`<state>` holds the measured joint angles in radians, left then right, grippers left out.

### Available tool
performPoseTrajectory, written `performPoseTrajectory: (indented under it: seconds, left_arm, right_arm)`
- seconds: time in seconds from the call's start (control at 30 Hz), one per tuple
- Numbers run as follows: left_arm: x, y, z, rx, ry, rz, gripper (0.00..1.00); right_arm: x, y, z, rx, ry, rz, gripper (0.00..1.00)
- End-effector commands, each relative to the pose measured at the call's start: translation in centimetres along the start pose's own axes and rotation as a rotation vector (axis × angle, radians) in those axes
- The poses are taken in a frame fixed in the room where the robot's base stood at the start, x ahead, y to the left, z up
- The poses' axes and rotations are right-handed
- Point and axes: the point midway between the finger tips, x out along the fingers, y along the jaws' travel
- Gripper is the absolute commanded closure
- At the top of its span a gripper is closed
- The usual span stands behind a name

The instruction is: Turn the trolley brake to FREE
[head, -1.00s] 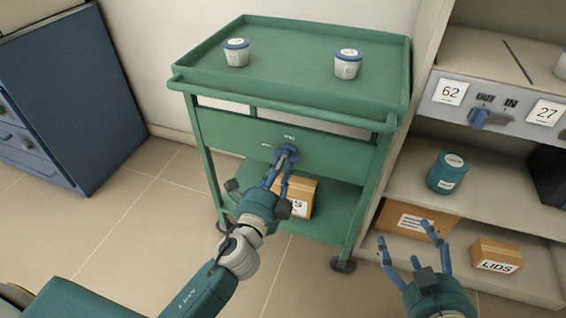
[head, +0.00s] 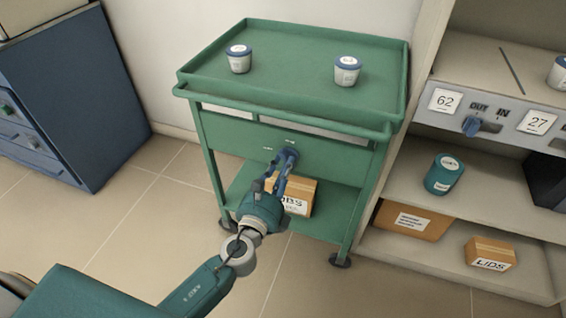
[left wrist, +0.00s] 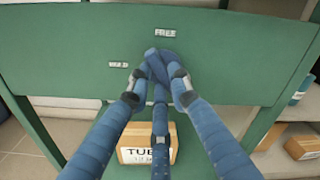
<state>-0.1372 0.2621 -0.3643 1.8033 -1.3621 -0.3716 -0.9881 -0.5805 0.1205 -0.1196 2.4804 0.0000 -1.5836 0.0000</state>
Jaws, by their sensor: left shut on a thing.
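The green trolley (head: 225,140) stands in the middle of the head view. A second label (left wrist: 118,64), hard to read, is to the knob's left. My left gripper (head: 280,172) is shut on the knob. In the left wrist view, its blue fingers close around the knob (left wrist: 160,60) and partly hide it. The knob's upper end lies just below FREE; its exact pointing is hard to tell. My right gripper is out of view.
Two lidded tubs (head: 239,59) (head: 347,71) stand on the trolley's top tray. A cardboard box (head: 305,192) sits on its lower shelf. Shelves with a teal jar (head: 443,174) and a LIDS box (head: 490,253) stand at right. A blue cabinet (head: 75,90) is at left.

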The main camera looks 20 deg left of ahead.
Motion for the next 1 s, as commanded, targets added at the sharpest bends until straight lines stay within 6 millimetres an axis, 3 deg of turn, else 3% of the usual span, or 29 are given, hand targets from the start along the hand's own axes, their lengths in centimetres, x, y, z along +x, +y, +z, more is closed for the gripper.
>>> performPoseTrajectory:
  seconds: [0.27, 0.4, 0.6, 1.0]
  left_arm:
    - [0.0, -0.1, 0.2, 0.258, 0.004, 0.001, 1.00]
    - [0.0, -0.1, 0.3, 0.371, 0.003, 0.001, 1.00]
    - [0.0, -0.1, 0.3, 0.498, 0.003, 0.001, 1.00]
    - [-0.1, 0.0, 0.1, 0.611, 0.004, 0.000, 1.00]
  right_arm:
    - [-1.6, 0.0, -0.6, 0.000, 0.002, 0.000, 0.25]
    - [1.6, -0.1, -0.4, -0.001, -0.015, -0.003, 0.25]
    - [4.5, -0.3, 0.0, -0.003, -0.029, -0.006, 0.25]
    - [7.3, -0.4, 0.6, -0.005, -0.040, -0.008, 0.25]
